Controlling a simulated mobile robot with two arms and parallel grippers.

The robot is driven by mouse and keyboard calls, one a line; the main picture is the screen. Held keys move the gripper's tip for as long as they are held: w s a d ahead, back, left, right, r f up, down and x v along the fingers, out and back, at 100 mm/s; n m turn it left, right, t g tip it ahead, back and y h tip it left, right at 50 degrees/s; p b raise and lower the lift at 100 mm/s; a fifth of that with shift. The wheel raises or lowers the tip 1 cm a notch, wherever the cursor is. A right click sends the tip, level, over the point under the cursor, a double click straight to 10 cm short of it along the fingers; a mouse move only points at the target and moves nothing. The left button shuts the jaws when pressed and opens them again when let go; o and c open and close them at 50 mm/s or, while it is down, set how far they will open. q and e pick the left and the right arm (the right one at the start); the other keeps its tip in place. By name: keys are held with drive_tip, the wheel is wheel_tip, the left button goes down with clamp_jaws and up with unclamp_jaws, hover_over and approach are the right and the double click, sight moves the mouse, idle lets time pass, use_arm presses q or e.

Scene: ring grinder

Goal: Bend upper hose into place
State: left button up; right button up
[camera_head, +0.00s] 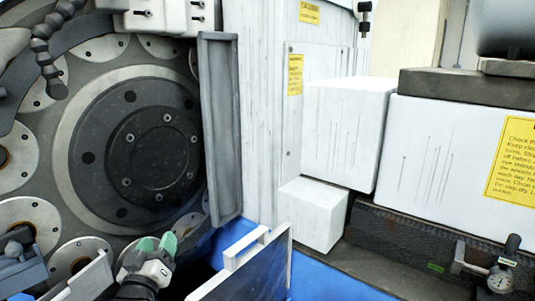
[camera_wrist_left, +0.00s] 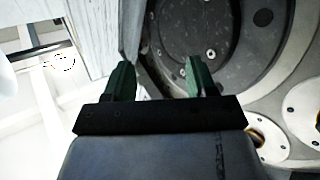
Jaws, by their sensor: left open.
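The upper hose (camera_head: 46,50) is a dark grey segmented hose at the top left of the head view. It curves down in front of the ring of round discs. My left gripper (camera_head: 154,245) has green fingertips and is at the lower middle left of the head view, below the large dark hub and well apart from the hose. In the left wrist view the left gripper (camera_wrist_left: 161,80) is open, with nothing between its fingers. The hose is not seen in that view. My right gripper is not in view.
The large round hub (camera_head: 150,155) stands behind the left gripper. A grey upright panel (camera_head: 220,130) is to its right. A low metal plate (camera_head: 250,268) stands at the bottom. White boxes (camera_head: 340,130) and a dial gauge (camera_head: 500,278) are farther right.

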use_arm(q)
drive_tip(key=s+d+f+m+g, duration=0.35)
drive_tip(key=s+f+g, duration=0.65)
drive_tip(key=s+f, duration=0.7)
drive_tip(key=s+f+m+g, duration=0.1)
drive_tip(key=s+f+g, duration=0.25)
drive_tip(key=s, duration=0.55)
drive_tip(key=s+f+m+g, duration=0.2)
drive_tip(key=s+f+g, duration=0.15)
drive_tip(key=s, duration=0.45)
wheel_tip(320, 180, down, 26)
drive_tip(key=s+g, duration=0.1)
drive_tip(key=s+a+f+g, duration=0.1)
drive_tip(key=s+a+f, duration=0.2)
drive_tip(key=s+f, duration=1.2)
drive_tip(key=shift+s, duration=0.5)
drive_tip(key=shift+f, duration=0.1)
